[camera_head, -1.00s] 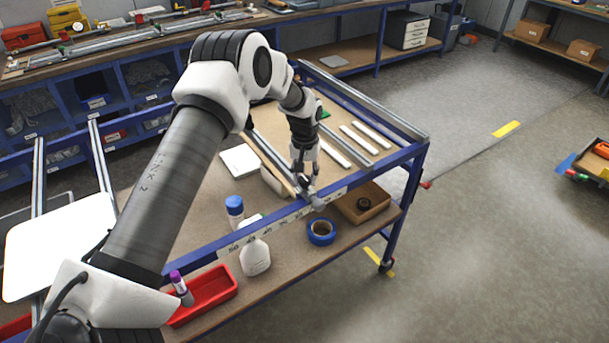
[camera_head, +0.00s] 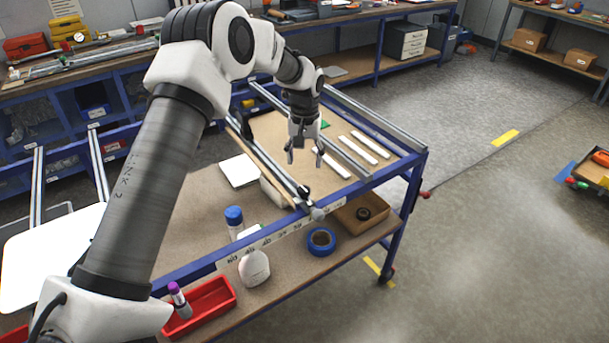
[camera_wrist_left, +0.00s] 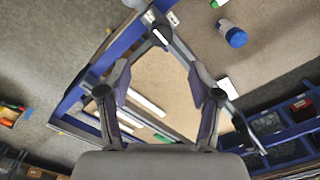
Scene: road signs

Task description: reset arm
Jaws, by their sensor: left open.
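My left arm comes in from the left in the head view. Its left gripper (camera_head: 304,154) points down over the blue-framed table (camera_head: 372,183), with its fingers apart and nothing between them. In the left wrist view the left gripper (camera_wrist_left: 158,95) also shows open and empty. A metal rail (camera_head: 277,167) with a dark clamp end lies across the table beside and below the fingers. I cannot tell how far above the table the fingers are. My right gripper is not in view.
White strips (camera_head: 358,150) lie right of the gripper. A white panel (camera_head: 48,255) stands left. The floor at right is mostly open.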

